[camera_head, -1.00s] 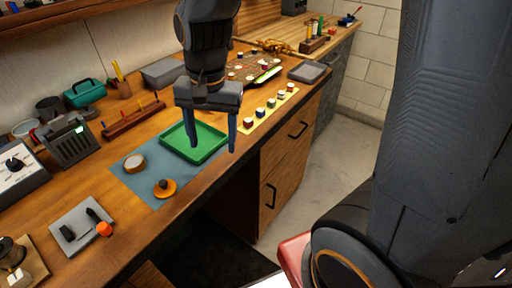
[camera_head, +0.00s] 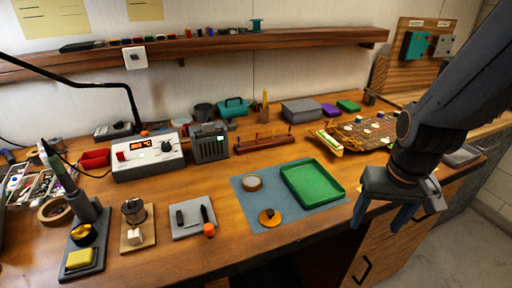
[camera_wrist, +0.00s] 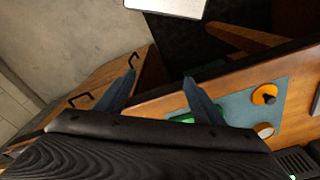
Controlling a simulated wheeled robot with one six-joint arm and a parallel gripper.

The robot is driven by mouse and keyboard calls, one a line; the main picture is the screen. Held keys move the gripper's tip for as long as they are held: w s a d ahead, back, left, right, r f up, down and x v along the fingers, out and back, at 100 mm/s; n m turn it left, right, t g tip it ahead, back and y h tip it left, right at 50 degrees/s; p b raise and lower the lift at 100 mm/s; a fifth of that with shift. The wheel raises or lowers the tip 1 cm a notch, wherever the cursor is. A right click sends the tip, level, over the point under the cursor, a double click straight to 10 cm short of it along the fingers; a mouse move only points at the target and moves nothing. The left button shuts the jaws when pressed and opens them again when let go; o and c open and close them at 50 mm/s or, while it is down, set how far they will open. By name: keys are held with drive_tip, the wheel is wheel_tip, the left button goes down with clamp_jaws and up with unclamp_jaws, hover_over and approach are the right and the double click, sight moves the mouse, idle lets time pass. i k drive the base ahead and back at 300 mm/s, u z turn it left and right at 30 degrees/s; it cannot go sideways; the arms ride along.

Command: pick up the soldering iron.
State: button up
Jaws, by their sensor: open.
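The soldering iron (camera_head: 58,168) stands tilted in its holder at the far left of the bench in the head view, its greenish handle pointing up. The holder's dark base (camera_head: 84,266) carries a yellow sponge (camera_head: 79,258) and a round brass-coloured cleaner (camera_head: 83,235). My gripper (camera_head: 380,220) is at the right of the head view, near the bench's front edge and far from the iron. Its two blue-grey fingers are spread and empty, also in the wrist view (camera_wrist: 159,80). The iron does not show in the wrist view.
A soldering station (camera_head: 148,157) with a lit display stands behind the iron. A brown spool stand (camera_head: 135,237) and grey tray (camera_head: 192,222) are to its right. A green tray (camera_head: 312,183) lies on a blue mat (camera_head: 300,210). A shelf (camera_head: 200,47) runs above the bench.

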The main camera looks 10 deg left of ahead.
sight(53, 160)
drive_tip(key=u, duration=2.25)
